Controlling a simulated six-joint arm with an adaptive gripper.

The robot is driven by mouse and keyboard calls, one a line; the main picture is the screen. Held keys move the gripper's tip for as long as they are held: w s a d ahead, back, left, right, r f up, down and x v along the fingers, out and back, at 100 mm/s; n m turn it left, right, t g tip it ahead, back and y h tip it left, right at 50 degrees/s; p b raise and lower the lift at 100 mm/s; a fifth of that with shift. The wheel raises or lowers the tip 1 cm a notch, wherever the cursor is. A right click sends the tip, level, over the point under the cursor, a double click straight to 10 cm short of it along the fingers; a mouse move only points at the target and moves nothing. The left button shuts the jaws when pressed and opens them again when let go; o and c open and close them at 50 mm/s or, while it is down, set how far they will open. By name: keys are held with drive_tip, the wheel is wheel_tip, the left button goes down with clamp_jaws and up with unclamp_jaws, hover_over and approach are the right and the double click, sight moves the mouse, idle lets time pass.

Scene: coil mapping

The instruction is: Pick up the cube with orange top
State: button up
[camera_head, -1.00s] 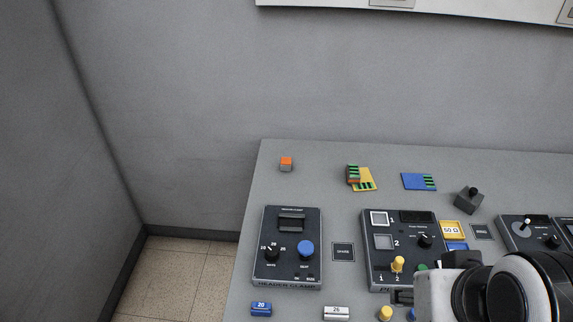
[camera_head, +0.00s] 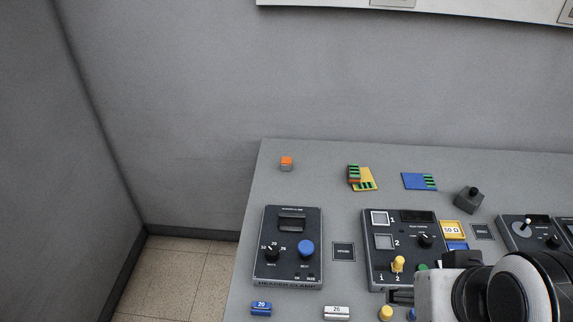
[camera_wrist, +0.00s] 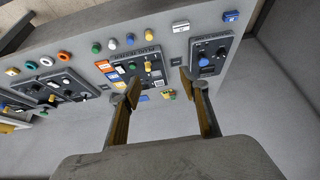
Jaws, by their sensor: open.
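The cube with the orange top (camera_head: 286,164) sits on the grey table near its back left corner in the head view. Its sides look grey. I cannot make it out in the wrist view. My gripper (camera_wrist: 158,84) shows in the wrist view with its two fingers spread apart and nothing between them. It hangs above the table, with the panels ahead of it. In the head view my arm fills the bottom right corner, well away from the cube, and the fingertips are hard to make out there.
Yellow (camera_head: 364,179) and blue (camera_head: 419,181) boards lie right of the cube. A dark block (camera_head: 468,199) stands farther right. The header clamp panel (camera_head: 289,246) and a switch panel (camera_head: 400,229) are in front. The table around the cube is clear; a wall stands behind.

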drive_tip(key=w+d+r+n+h, duration=0.1)
drive_tip(key=w+d+n+h, duration=0.25)
drive_tip(key=w, duration=0.55)
drive_tip(key=w+d+r+n+h, duration=0.2)
drive_tip(key=w+d+n, duration=0.25)
drive_tip(key=w, duration=0.35)
drive_tip(key=w+n+t+h, duration=0.15)
drive_tip(key=w+n, duration=0.25)
drive_tip(key=w, duration=0.6)
drive_tip(key=n+t+y, duration=0.4)
drive_tip(key=n+t, duration=0.2)
drive_tip(key=n, duration=1.2)
hover_over(289, 164)
drive_tip(key=s+d, duration=0.7)
drive_tip(key=d, duration=0.2)
wheel_tip(289, 164, down, 18)
drive_tip(key=a+f+n+y, duration=0.1)
drive_tip(key=a+f+n, duration=0.1)
drive_tip(key=a+f, duration=0.1)
drive_tip(key=w+a+f+n+y, duration=0.1)
drive_tip(key=a+f+n, duration=0.1)
drive_tip(key=a+f, duration=0.1)
drive_tip(key=a+f+n+y, duration=0.1)
drive_tip(key=a+f+n, duration=0.1)
drive_tip(key=a+f, duration=0.1)
drive_tip(key=shift+w+a+f+t, duration=0.1)
drive_tip(key=shift+w+f+t, duration=0.2)
drive_tip(key=shift+f, duration=0.55)
drive_tip(key=shift+w, duration=0.15)
